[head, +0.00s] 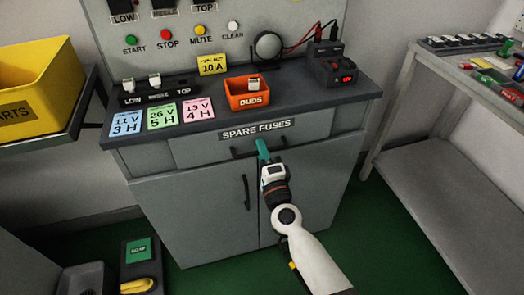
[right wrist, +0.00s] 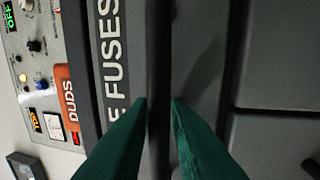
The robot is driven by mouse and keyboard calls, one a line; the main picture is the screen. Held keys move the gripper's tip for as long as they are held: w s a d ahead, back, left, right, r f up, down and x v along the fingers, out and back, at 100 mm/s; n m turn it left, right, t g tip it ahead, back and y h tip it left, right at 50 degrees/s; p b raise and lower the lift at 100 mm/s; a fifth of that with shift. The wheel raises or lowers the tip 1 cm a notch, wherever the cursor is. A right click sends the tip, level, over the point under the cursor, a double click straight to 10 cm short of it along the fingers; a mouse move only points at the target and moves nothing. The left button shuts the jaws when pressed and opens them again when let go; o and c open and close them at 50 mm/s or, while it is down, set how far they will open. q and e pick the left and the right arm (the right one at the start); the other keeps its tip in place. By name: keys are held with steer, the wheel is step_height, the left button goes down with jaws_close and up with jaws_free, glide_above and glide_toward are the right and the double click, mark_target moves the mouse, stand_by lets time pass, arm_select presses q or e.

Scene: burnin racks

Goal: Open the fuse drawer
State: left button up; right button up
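The fuse drawer (head: 200,153) is a wide grey drawer front under the counter, below the label SPARE FUSES (head: 256,130). It looks closed, flush with the cabinet. Its dark bar handle (head: 240,153) also shows in the right wrist view as a dark upright bar (right wrist: 158,45). My right gripper (head: 262,150) is at the handle. In the right wrist view its green fingertips (right wrist: 159,102) lie close against both sides of the bar, with no clear gap. The fingers hide part of the handle in the head view. My left gripper is not in view.
Cabinet doors with an upright handle (head: 246,192) are below the drawer. On the counter stand an orange DUDS bin (head: 240,102), coloured cards and a black device (head: 335,70). A side table (head: 405,85) is at right, a yellow bin (head: 40,80) at left.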

steer(key=shift+c, duration=0.5)
jaws_close()
steer(key=shift+s, duration=0.15)
